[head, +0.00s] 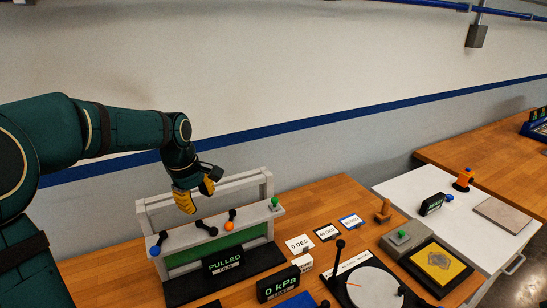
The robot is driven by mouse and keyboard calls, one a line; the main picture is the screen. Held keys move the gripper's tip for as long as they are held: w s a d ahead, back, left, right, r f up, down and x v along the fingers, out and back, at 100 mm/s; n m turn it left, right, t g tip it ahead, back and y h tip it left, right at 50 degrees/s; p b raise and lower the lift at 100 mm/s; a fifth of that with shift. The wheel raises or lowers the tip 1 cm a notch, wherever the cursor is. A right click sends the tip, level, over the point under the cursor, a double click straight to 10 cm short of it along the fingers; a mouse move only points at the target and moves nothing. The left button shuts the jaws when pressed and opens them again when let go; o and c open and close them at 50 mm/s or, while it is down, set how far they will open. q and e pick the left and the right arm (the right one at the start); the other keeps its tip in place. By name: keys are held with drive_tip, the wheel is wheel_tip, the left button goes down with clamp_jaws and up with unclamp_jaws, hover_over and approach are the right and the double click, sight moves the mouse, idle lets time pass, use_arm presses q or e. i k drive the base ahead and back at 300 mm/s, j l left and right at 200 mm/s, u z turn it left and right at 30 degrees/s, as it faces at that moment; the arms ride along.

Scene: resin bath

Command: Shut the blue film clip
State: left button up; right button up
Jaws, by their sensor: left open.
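The blue film clip (158,243) is a short black lever with a blue ball at its lower end. It sits at the left end of the pale rail on the grey film frame (148,208). A black-ended clip (206,227) and an orange-ended clip (231,219) sit further right on the same rail. The left gripper (198,198) has yellow fingers and is open and empty. It appears above the rail, right of the blue clip and apart from it. My right gripper is not in view.
A green button (275,202) is at the frame's right end. A "PULLED FILM" sign (225,263) and a "0 kPa" display (279,285) stand in front. Degree cards, a round white dial (375,288) and an upright black lever (338,255) crowd the wooden table to the right.

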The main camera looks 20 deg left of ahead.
sight(155, 251)
drive_tip(key=k+l, duration=0.75)
drive_tip(key=l, duration=0.2)
